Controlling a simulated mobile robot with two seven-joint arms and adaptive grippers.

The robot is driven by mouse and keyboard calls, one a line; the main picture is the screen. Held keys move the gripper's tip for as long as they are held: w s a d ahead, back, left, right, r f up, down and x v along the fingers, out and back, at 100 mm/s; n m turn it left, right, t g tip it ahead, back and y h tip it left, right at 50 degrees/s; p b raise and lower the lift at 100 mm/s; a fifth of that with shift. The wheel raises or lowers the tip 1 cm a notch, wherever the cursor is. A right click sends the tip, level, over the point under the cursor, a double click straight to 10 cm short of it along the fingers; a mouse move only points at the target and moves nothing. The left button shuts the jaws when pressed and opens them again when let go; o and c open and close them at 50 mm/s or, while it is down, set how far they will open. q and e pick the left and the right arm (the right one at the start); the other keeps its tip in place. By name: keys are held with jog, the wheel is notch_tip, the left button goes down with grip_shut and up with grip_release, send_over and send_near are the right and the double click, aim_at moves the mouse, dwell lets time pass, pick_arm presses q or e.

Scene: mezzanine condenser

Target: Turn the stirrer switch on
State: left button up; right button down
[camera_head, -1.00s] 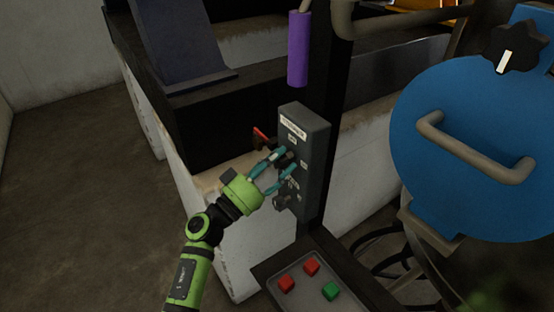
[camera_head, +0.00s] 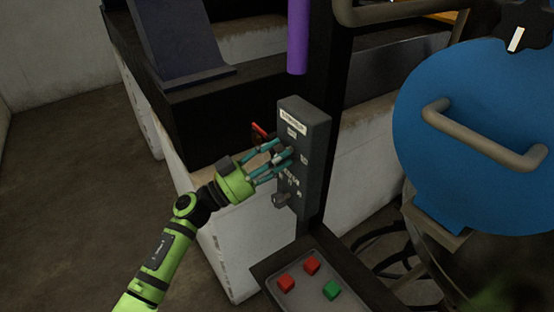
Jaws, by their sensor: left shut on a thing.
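The stirrer box (camera_head: 311,135) is a dark grey box with a white label at its top, fixed to a black post right of the middle. My left gripper (camera_head: 284,158) reaches it from the left, with its teal fingers at the upper half of the box front. The fingers are shut on the stirrer switch, a small dark knob mostly hidden between them. I cannot tell its exact setting. A second dark knob (camera_head: 282,199) sits lower on the same box, below the fingers. My right gripper is not in view.
A purple cylinder (camera_head: 298,37) hangs above the box. A tray (camera_head: 309,301) with two red blocks and one green block (camera_head: 332,290) stands below. A blue round lid with a handle (camera_head: 480,136) is at the right. A red part (camera_head: 259,131) shows behind the fingers.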

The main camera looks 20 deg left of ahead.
pick_arm(q)
jog(key=m+g, duration=0.1)
jog(key=m, duration=0.1)
jog(key=m+g+h+b, duration=0.1)
jog(key=m, duration=0.2)
jog(key=r+m+g, duration=0.1)
jog(key=m, duration=0.1)
jog(key=shift+a+m+b, duration=0.15)
jog(key=shift+m+b, duration=0.15)
jog(key=shift+m, duration=0.1)
jog(key=m+g, duration=0.2)
jog(key=m, duration=0.3)
jog(key=shift+m+b, duration=0.3)
jog(key=shift+b, duration=0.05)
jog(key=shift+f+g, duration=0.1)
jog(key=shift+g, duration=0.2)
jog(key=o, duration=1)
jog(key=shift+o, duration=0.5)
jog(key=shift+s+d, duration=0.2)
jog(key=shift+d, duration=0.05)
jog(key=shift+a+f, duration=0.2)
jog(key=shift+a, duration=0.1)
jog(key=r+v, duration=0.1)
jog(key=v, duration=1)
jog(key=shift+s+a+f, duration=0.15)
jog(key=shift+s+f, duration=0.1)
jog(key=shift+s, duration=0.05)
